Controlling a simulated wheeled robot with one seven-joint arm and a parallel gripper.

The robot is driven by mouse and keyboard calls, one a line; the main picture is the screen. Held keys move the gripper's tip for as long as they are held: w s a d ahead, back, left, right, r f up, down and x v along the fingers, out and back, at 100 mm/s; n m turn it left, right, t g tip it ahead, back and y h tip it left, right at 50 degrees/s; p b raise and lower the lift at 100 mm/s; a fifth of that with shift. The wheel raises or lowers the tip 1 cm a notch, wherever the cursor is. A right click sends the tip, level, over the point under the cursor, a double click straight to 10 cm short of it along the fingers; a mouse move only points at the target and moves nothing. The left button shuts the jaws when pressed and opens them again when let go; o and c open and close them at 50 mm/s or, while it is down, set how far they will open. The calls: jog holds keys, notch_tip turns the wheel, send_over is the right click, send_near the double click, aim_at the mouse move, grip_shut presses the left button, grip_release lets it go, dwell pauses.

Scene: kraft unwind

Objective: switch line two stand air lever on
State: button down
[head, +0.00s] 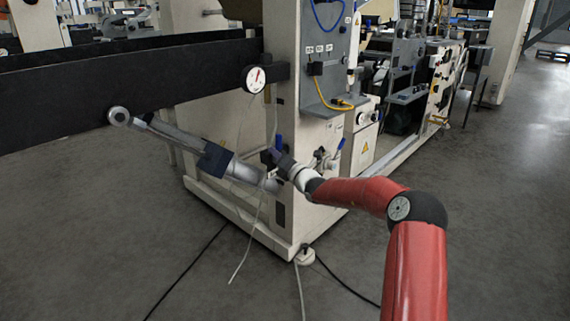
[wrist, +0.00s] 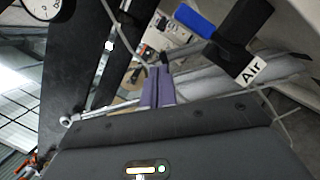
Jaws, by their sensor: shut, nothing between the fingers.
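A blue lever handle (wrist: 194,19) shows in the wrist view, joined to a black valve body (wrist: 236,42) with a white tag reading "Air" (wrist: 252,70). In the head view a blue handle (head: 278,142) stands at the near corner of the cream machine stand (head: 300,90). My gripper (head: 268,157) is just beside it, at the end of my red arm. In the wrist view my purple fingers (wrist: 158,88) are shut and empty, left of and below the blue handle. They look apart from it, though depth is hard to judge.
A round gauge (head: 254,79) sits above on the stand. A grey cylinder (head: 215,158) slants at the left under a long black beam (head: 130,85). Another blue handle (head: 341,143) is further right. Thin hoses hang near my gripper. The grey floor in front (head: 130,240) is mostly clear apart from cables.

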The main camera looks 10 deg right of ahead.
jog(key=r+v, duration=0.1)
jog(key=v, duration=0.5)
jog(key=shift+a, duration=0.2)
jog(key=shift+s, duration=0.1)
